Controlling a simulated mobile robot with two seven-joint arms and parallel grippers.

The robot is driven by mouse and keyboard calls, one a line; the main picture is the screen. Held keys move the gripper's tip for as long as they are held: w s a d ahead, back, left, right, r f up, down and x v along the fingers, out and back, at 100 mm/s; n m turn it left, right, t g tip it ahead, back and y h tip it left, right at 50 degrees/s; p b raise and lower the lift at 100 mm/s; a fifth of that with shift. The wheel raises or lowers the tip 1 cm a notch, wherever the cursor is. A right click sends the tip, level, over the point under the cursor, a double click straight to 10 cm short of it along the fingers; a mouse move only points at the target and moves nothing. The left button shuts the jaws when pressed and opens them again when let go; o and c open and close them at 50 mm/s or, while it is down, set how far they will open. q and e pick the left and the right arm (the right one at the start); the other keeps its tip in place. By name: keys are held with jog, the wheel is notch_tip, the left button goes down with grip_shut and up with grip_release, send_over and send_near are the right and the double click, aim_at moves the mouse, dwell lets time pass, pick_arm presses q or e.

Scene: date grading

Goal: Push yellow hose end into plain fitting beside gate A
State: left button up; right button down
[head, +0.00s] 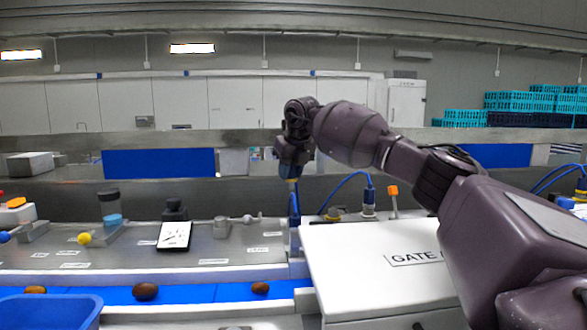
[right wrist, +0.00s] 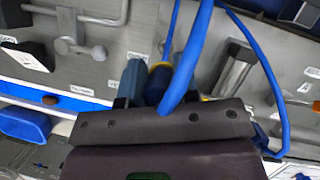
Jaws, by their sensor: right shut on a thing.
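My right gripper (head: 292,176) is above the far left corner of the white box labelled GATE A (head: 345,262). It is shut on the yellow hose end (head: 293,182), of which only a little yellow shows; a blue hose hangs below. In the right wrist view, a yellow ring (right wrist: 160,69) shows between the fingers, partly hidden by the blue hose (right wrist: 190,62). I cannot tell which fitting is the plain one. My left gripper is not in view.
A blue belt (head: 200,291) carries several brown dates. An orange-topped piece (head: 393,202) stands right of the grey fitting. A blue bin (head: 50,312) is at front left.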

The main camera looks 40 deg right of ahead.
jog(key=shift+f, duration=2.95)
jog(key=shift+f+b, duration=0.3)
jog(key=shift+f, duration=0.8)
jog(key=shift+f, duration=0.15)
jog(key=shift+f, duration=1)
dwell(1.3)
